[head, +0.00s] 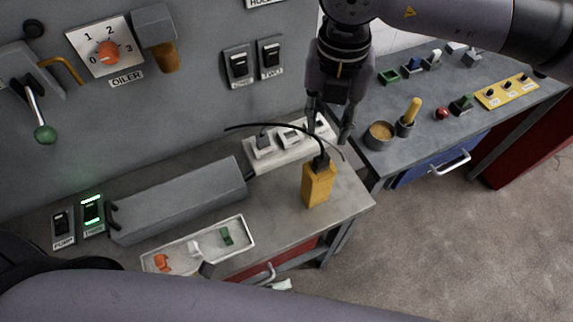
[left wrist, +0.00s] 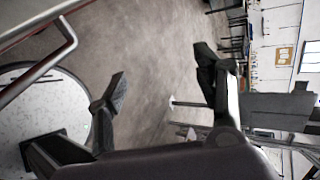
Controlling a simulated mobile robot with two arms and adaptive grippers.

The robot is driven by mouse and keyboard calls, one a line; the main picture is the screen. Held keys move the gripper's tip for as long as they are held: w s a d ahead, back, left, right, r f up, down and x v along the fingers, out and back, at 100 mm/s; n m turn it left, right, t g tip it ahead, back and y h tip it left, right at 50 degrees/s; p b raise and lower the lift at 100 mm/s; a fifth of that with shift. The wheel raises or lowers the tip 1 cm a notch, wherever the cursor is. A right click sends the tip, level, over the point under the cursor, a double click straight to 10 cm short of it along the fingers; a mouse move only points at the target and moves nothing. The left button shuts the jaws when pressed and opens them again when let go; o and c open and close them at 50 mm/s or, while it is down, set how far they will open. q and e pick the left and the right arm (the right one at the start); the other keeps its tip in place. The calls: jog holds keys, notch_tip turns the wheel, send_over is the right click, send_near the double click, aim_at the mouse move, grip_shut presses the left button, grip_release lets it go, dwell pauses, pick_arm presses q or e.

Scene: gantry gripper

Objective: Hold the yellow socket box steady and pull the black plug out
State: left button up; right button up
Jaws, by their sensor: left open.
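The yellow socket box (head: 317,188) stands upright near the right front corner of the grey bench. The black plug (head: 320,163) sits in its top, with a black cord arching from it to the left. My right gripper (head: 329,127) hangs just above and behind the plug, its two fingers apart and nothing seen between them. Whether a finger touches the cord I cannot tell. My left gripper (left wrist: 162,88) is open and empty in the left wrist view, over bare floor. It does not show in the head view, where only my left arm crosses the bottom.
A white power strip (head: 285,146) lies behind the box. A grey housing (head: 180,202) and a tray (head: 156,257) of small parts are to the left. A second bench (head: 385,170) with cups and switches stands to the right. Bare bench lies left of the box.

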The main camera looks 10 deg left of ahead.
pick_arm(q)
jog(key=w+r+m+t+h, duration=0.25)
jog(key=w+r+m, duration=0.55)
jog(key=w, duration=0.5)
notch_tip(320, 180, up, 9)
jog(key=m+t+h, duration=0.2)
jog(key=m, duration=0.5)
send_over(306, 180)
jog(key=v, duration=0.5)
jog(key=shift+y, duration=0.25)
jog(key=f, duration=0.8)
jog(key=shift+d, duration=0.2)
jog(key=shift+m, duration=0.3)
jog(key=x, duration=0.7)
jog(key=shift+a, duration=0.1)
jog(key=shift+w+d, duration=0.15)
jog(key=shift+d, duration=0.2)
